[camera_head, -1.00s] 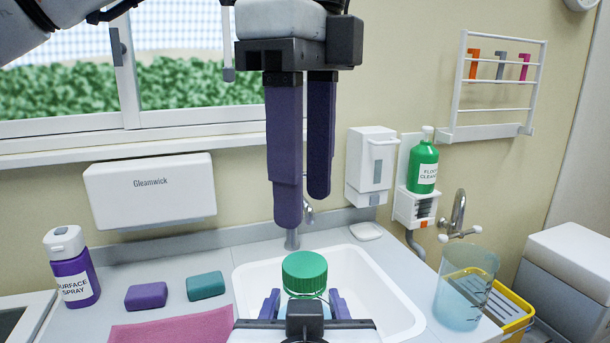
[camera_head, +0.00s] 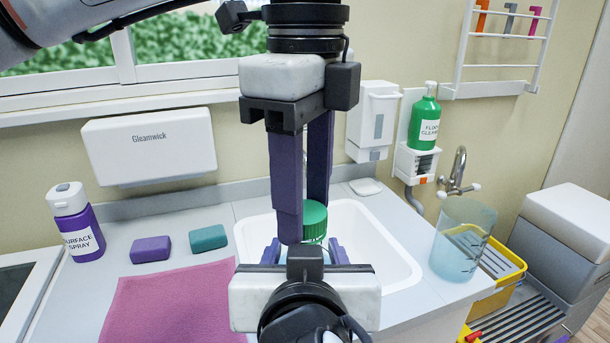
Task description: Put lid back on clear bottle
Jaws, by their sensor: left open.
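The green ridged lid (camera_head: 315,222) sits at the top of the clear bottle (camera_head: 313,241), over the sink. I cannot tell whether it is screwed down. Most of the bottle is hidden behind my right gripper. My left gripper (camera_head: 304,222) points down, open, with purple fingers at the lid. Its nearer finger covers the lid's left side, and the farther finger's tip meets the lid's top edge in view. My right gripper (camera_head: 305,250) comes up from the bottom, its two purple fingers on either side of the bottle. Whether they touch it is hidden.
A white sink (camera_head: 385,245) lies under the grippers. A pink cloth (camera_head: 165,310), purple (camera_head: 150,249) and teal (camera_head: 208,238) blocks and a surface spray bottle (camera_head: 76,225) stand left. A clear beaker (camera_head: 462,240) stands on the right edge beside a yellow bucket (camera_head: 505,262).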

